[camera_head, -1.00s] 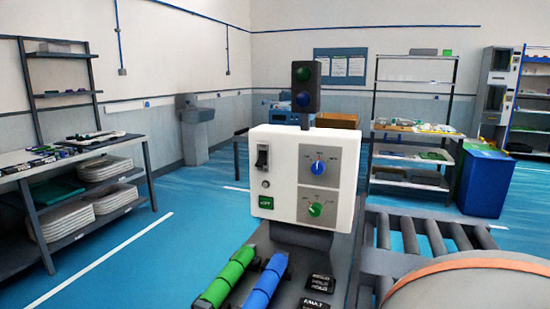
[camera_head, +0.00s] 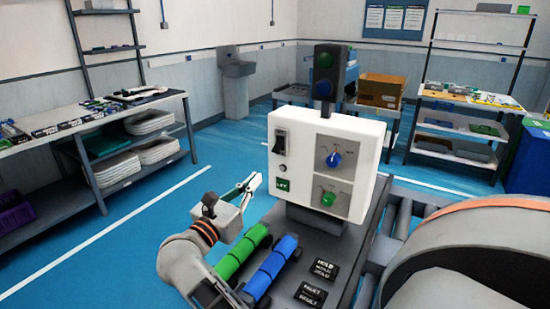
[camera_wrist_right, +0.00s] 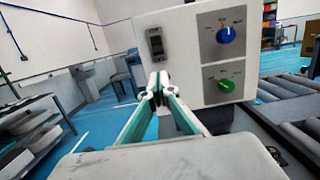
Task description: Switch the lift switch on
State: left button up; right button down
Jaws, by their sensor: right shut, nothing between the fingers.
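A white control box (camera_head: 322,160) stands on a dark grey console. Its black rocker switch (camera_head: 280,138) is at the upper left of the front face; its exact position is too small to tell. Below it are a small round button and a green label (camera_head: 282,184). My right gripper (camera_head: 253,183) is shut and empty, left of the box near the label's height and lower than the switch. In the right wrist view the shut fingertips (camera_wrist_right: 157,82) show below the switch (camera_wrist_right: 156,42), and contact with the box is not evident. My left gripper is not in view.
The box also has a blue knob (camera_head: 333,160) and a green knob (camera_head: 328,198). A green roller (camera_head: 240,252) and a blue roller (camera_head: 271,267) lie below the gripper. Floor to the left is clear.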

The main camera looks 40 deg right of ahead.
aim_at(277, 148)
jog(key=shift+d, duration=0.1)
jog(key=p+x, duration=0.2)
jog(key=x, duration=0.8)
jog(key=shift+w+r, duration=0.1)
